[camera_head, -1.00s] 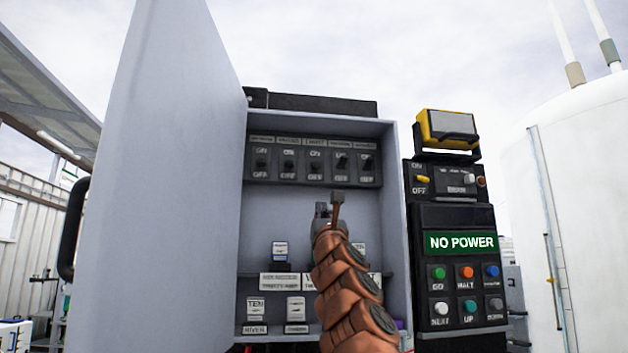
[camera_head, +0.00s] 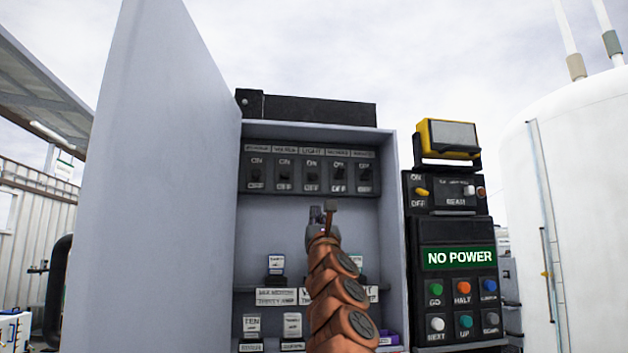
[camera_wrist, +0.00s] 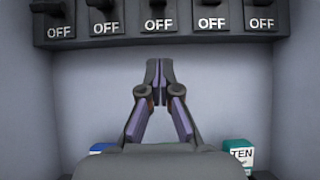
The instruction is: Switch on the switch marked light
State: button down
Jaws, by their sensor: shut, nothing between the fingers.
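The switch marked LIGHT (camera_head: 312,175) is the middle one in a row on a dark switch panel (camera_head: 309,194) inside an open grey cabinet. ON is printed above it and OFF below. Its lever position is too small to tell for certain. In the wrist view the middle switch (camera_wrist: 158,8) shows only its lower part, with OFF under it. My gripper (camera_wrist: 159,64) is shut and empty, pointing at the cabinet's back wall just below the panel and touching nothing visible. In the head view my gripper (camera_head: 323,212) stands below the LIGHT switch.
The cabinet door (camera_head: 165,170) stands open on the left. Labelled shelves with small boxes (camera_head: 276,264) lie below the switches. A black control unit reading NO POWER (camera_head: 459,257) with coloured buttons stands right of the cabinet, under a yellow lamp (camera_head: 447,139).

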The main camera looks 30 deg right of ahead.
aim_at(315, 187)
jog(key=shift+p+x, duration=2.65)
jog(key=shift+p, duration=0.45)
jog(key=shift+s+a+r, duration=0.1)
jog(key=shift+s+r, duration=0.15)
jog(key=shift+r, duration=0.2)
jog(key=shift+s+a+r, duration=0.15)
jog(key=shift+s+r, duration=0.05)
jog(key=shift+r, duration=0.25)
jog(key=shift+s+a+r+p, duration=0.15)
jog(key=shift+r+p, duration=0.1)
jog(key=shift+r, duration=0.15)
jog(key=shift+s+a+r+p, duration=0.1)
jog(key=shift+s+r+p, duration=0.1)
jog(key=shift+r, duration=0.2)
jog(key=shift+w+d, duration=0.1)
jog(key=shift+d, duration=0.1)
jog(key=shift+w+d+g+p, duration=0.15)
jog(key=shift+d+g+p, duration=0.1)
jog(key=shift+g+p, duration=0.25)
jog(key=shift+w, duration=0.15)
jog(key=shift+d+f+m, duration=0.1)
jog(key=shift+d+m, duration=0.05)
jog(key=shift+m, duration=0.15)
jog(key=shift+p, duration=0.4)
